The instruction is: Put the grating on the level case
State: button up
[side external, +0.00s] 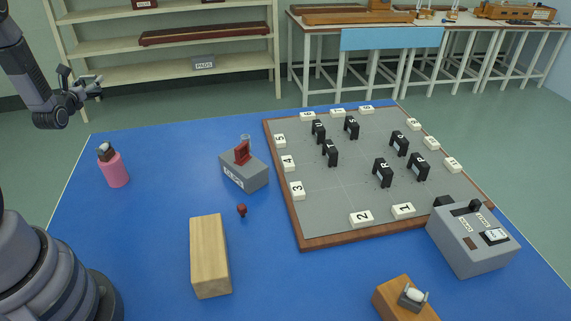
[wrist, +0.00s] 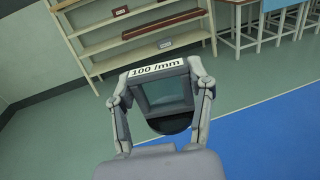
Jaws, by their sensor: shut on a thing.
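The grating (wrist: 166,93) is a dark-grey square frame with a pale glassy window and a white label reading "100 /mm". My gripper (wrist: 161,88) is shut on it, one finger at each side. In the side external view my gripper (side external: 90,84) is raised at the upper left, beyond the pink bottle and clear of the blue table; the grating is hard to make out there. No object is legibly marked as the level case. A plain, pale wooden block (side external: 210,256) with a bare top lies on the table's near left part and may be it.
A pink bottle (side external: 116,170) stands at the left. A grey box (side external: 243,171) carries a red holder. A small red knob (side external: 242,210) lies near the block. A grey board (side external: 350,180) bears black lettered pieces. A grey instrument (side external: 470,245) and orange wooden stand (side external: 391,297) are at right.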

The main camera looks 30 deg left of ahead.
jog(key=w+d+f+m+t+h, duration=0.1)
jog(key=w+d+m+h, duration=0.2)
jog(key=d+m+h, duration=0.9)
jog(key=w+d+f+h, duration=0.25)
jog(key=d+h, duration=0.35)
jog(key=d, duration=1.4)
jog(key=m+g+h, duration=1)
jog(key=m+g, duration=0.3)
jog(key=g, duration=0.3)
send_over(207, 244)
notch_tip(207, 244, down, 5)
jog(key=shift+f, duration=2.2)
jog(key=shift+f, duration=0.2)
jog(key=o, duration=1.2)
